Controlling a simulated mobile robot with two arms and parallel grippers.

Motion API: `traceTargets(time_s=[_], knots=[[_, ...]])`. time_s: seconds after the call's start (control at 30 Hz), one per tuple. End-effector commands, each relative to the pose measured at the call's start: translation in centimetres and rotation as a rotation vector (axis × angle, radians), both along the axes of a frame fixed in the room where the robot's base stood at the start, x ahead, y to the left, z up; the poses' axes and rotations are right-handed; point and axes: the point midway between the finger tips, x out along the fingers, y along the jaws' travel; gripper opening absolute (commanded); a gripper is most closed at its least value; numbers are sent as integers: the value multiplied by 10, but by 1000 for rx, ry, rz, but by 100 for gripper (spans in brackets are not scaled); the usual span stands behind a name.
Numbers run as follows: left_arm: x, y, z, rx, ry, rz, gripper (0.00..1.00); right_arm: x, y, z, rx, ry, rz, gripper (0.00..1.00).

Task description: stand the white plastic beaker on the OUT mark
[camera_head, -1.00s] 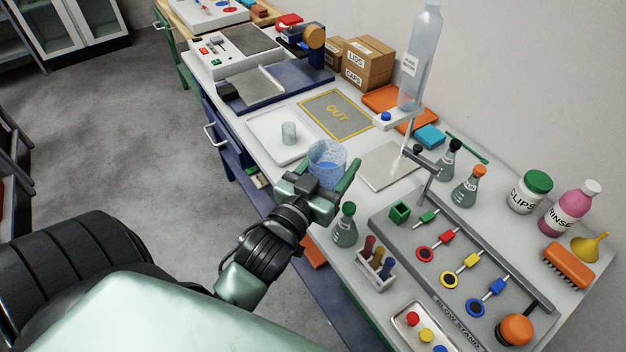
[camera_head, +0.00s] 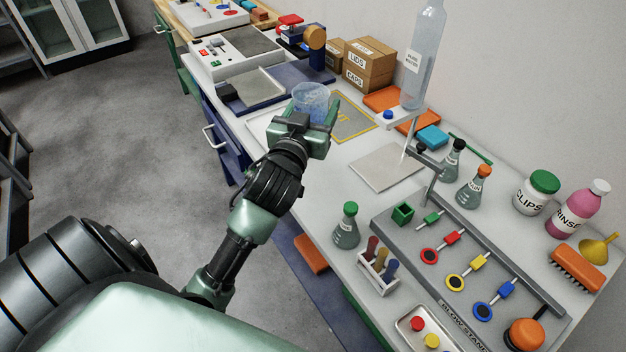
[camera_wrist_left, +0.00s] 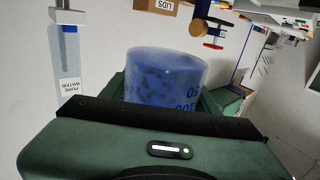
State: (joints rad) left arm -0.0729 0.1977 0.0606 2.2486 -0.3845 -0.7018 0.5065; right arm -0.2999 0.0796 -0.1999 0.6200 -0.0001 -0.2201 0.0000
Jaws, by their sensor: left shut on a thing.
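My left gripper (camera_head: 308,118) is shut on a translucent, bluish-looking plastic beaker (camera_head: 311,98) and holds it roughly upright. The beaker, with dark printed numbers, also shows between the fingers in the left wrist view (camera_wrist_left: 166,78). The OUT mark (camera_head: 360,124) is a grey mat with a yellow border and lettering, on the bench just right of the gripper. The gripper and beaker hide its left part. The beaker appears above the bench, by the mark's left side; its exact height is unclear. My right gripper is not in view.
A white tray (camera_head: 258,127) lies left of the gripper, partly hidden. Cardboard boxes (camera_head: 368,66), an orange tray (camera_head: 385,98) and a wash bottle (camera_head: 422,65) on a stand are behind and right. A green-capped flask (camera_head: 346,228) stands nearer. A pale plate (camera_head: 385,167) is bare.

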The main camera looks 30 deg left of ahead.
Motion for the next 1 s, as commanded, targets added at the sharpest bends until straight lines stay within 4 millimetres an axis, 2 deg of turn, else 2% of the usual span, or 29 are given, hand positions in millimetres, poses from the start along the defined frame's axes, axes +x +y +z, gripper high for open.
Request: traceTargets(time_s=[0.03,0.3,0.5,0.77,1.0], knots=[[0,0,-15,-2,8,0,14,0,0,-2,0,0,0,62],[-1,-1,-85,-4,8,-1,14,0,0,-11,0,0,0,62],[0,-1,-128,-3,3,-1,14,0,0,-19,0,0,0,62],[0,0,-151,-2,2,0,14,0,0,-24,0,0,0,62],[0,-1,-181,-2,1,0,14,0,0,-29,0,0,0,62]])
